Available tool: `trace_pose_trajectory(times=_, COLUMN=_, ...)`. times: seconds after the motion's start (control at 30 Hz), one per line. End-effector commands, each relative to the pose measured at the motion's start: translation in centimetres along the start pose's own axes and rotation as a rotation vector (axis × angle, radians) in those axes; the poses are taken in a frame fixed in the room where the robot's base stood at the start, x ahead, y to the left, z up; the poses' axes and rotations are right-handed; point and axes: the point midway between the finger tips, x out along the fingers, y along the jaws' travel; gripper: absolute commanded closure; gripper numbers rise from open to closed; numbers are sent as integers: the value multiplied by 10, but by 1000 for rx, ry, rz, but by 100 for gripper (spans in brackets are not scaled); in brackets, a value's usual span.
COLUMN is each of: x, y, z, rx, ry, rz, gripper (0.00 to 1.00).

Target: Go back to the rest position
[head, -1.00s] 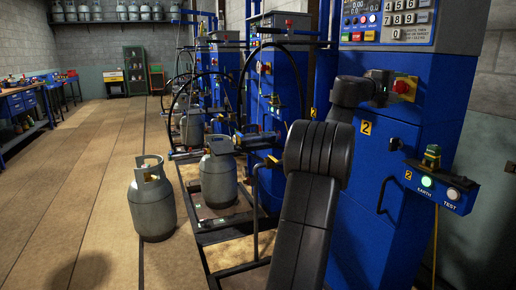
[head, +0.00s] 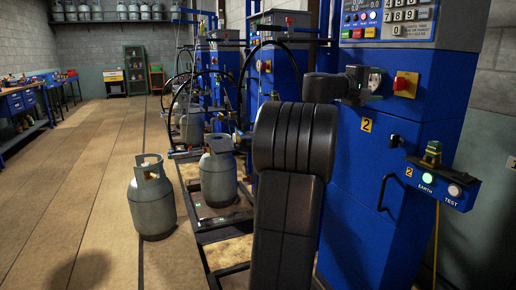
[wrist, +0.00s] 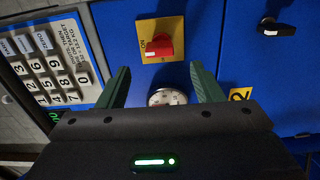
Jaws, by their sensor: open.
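My gripper (wrist: 159,70) is open in the wrist view, with its two green fingers apart and nothing held between them. It faces the blue scale cabinet (wrist: 200,25). A round silver fitting (wrist: 167,97) on the cabinet shows between the fingers, and a red switch on a yellow plate (wrist: 158,45) is beyond them. In the head view my gripper is a small dark shape in front of the cabinet (head: 385,170), left of the red switch (head: 405,84); its fingers are hard to make out there.
A keypad panel (wrist: 55,65) is at left in the wrist view. In the head view, a control box with a lit green button (head: 440,184) juts out at right. A grey gas cylinder (head: 152,205) stands on the floor; another (head: 218,178) stands on a scale. Floor at left is clear.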

Motion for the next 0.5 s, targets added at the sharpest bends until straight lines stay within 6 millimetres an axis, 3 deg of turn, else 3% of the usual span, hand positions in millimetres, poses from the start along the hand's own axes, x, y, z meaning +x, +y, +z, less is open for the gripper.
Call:
trace_pose_trajectory(times=0.2, x=-43, y=0, z=0, rx=0, ry=2, rz=0, gripper=40)
trace_pose_trajectory(times=0.3, x=-14, y=-1, z=1, rx=0, ry=-5, rz=-1, gripper=40)
trace_pose_trajectory(times=0.5, x=26, y=0, z=1, rx=1, ry=-3, rz=0, gripper=40)
